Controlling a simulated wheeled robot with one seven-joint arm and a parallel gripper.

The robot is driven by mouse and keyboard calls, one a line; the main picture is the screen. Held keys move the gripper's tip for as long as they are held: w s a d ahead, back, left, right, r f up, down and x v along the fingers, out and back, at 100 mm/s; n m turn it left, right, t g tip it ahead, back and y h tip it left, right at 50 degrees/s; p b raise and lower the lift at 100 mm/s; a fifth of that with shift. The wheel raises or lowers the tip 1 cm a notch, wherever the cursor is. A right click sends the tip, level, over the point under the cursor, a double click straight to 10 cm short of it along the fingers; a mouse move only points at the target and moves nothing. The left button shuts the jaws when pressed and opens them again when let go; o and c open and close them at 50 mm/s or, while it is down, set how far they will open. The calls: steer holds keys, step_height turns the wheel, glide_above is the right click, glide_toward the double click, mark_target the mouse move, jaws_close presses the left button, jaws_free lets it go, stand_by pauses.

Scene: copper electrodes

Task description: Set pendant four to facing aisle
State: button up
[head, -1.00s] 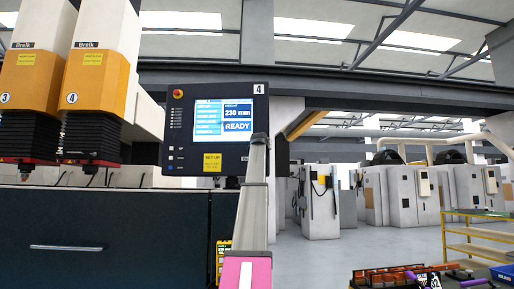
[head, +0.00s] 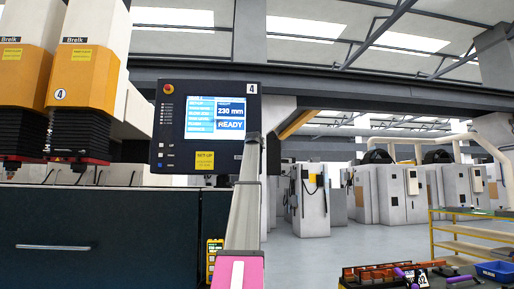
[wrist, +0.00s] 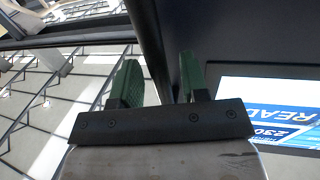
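Pendant four is a black control panel marked 4, with a lit screen reading 230 mm and READY (head: 176,130). It has a red button at its top left and a yellow SET UP label. In the head view its screen faces me, and my arm rises in front of its lower right corner. My gripper (wrist: 158,82) has two green fingers standing apart in the wrist view. The panel's dark edge (wrist: 146,22) runs down between them, with a gap to the left finger. The right finger is over the front face; whether it touches is unclear.
A dark cabinet (head: 100,225) with a handle stands below the pendant at left, under orange Breik machine heads (head: 85,75). At right are open grey floor (head: 315,250), grey cabinets (head: 395,195), a yellow-framed shelf (head: 465,233) and a blue bin (head: 495,270).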

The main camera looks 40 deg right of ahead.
steer(key=v, duration=1)
steer(key=shift+s+a, duration=0.2)
steer(key=shift+a, duration=0.1)
stand_by(0.4)
